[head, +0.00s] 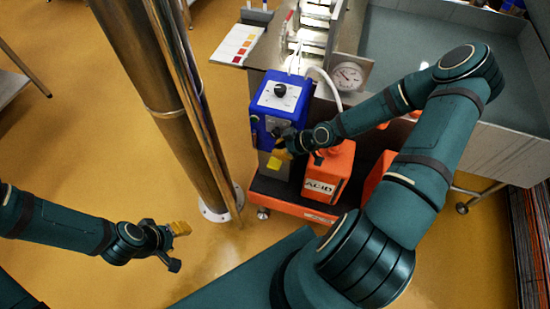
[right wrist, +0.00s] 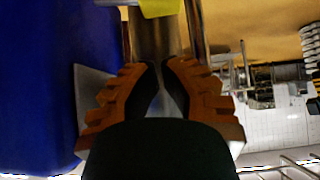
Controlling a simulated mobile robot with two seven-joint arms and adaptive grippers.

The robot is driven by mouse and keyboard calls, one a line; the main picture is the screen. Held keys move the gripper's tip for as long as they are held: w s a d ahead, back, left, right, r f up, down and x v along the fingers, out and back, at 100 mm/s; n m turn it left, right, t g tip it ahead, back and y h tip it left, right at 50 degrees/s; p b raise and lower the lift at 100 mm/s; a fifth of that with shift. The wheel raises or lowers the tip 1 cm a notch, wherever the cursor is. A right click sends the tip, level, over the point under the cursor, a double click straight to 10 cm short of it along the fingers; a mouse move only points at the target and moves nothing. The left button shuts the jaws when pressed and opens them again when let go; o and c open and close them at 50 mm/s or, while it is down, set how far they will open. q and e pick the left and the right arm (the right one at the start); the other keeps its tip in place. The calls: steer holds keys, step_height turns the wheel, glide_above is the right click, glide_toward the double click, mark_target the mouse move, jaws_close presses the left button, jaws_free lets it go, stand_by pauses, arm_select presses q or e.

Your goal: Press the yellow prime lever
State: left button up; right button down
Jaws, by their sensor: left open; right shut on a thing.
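My right gripper (head: 283,153) is at the front of the box, just above the yellow piece. In the right wrist view its fingertips (right wrist: 162,66) are almost together; what they hold is too dark to make out. Contact with the yellow piece cannot be told. My left gripper (head: 178,243) is open and empty, low at the left.
An orange container marked ACID (head: 328,170) stands right of the box, close to my right wrist. A round gauge (head: 347,77) and a white hose (head: 326,85) are behind. A steel column (head: 170,90) stands to the left. The yellow floor around my left gripper is clear.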

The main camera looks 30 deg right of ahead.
mark_target(275, 161)
steer(key=f, duration=0.3)
steer(key=w+a+f+b, duration=0.1)
steer(key=f, duration=0.1)
steer(key=shift+w+f, duration=0.1)
steer(key=shift+f, duration=0.15)
arm_select(q)
steer(key=shift+s+f, duration=0.15)
steer(key=shift+f, duration=0.4)
